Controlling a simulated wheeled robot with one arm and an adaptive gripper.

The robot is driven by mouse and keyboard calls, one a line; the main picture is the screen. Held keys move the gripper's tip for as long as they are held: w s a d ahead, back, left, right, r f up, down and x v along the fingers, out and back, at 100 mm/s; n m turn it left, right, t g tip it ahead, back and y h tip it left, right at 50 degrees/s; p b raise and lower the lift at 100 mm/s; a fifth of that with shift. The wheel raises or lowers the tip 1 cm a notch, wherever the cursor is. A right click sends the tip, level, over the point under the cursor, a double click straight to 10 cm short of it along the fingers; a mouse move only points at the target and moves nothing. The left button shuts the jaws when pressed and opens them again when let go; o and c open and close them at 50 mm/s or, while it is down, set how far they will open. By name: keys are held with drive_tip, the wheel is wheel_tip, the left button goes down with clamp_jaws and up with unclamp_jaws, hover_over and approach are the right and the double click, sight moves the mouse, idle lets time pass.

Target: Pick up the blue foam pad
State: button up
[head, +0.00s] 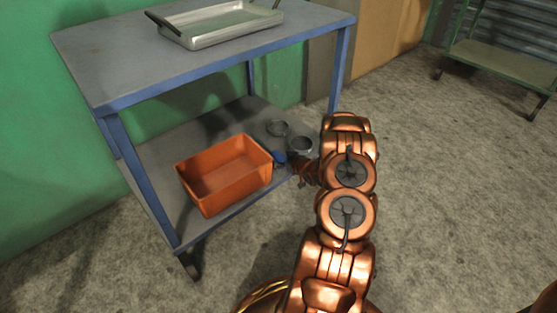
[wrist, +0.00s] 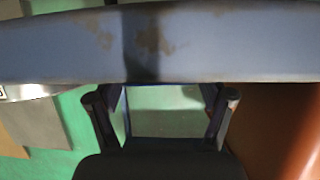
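A small blue thing (head: 279,158), likely the blue foam pad, sits on the lower shelf between the orange bin and the metal cups. It is partly hidden and its shape is hard to make out. My gripper (head: 300,168) is at the shelf's front edge, just right of the blue thing, largely hidden by my arm. In the wrist view its dark fingers (wrist: 163,108) stand wide apart, with no held thing visible between them. I cannot make out the pad for sure in the wrist view.
The orange bin (head: 222,178) stands left on the lower shelf (head: 160,155); two metal cups (head: 300,145) stand to the right. A worn blue-grey band (wrist: 200,40), apparently the shelf edge, crosses the wrist view. A metal tray (head: 215,36) sits on top.

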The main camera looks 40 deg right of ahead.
drive_tip(key=c, duration=0.7)
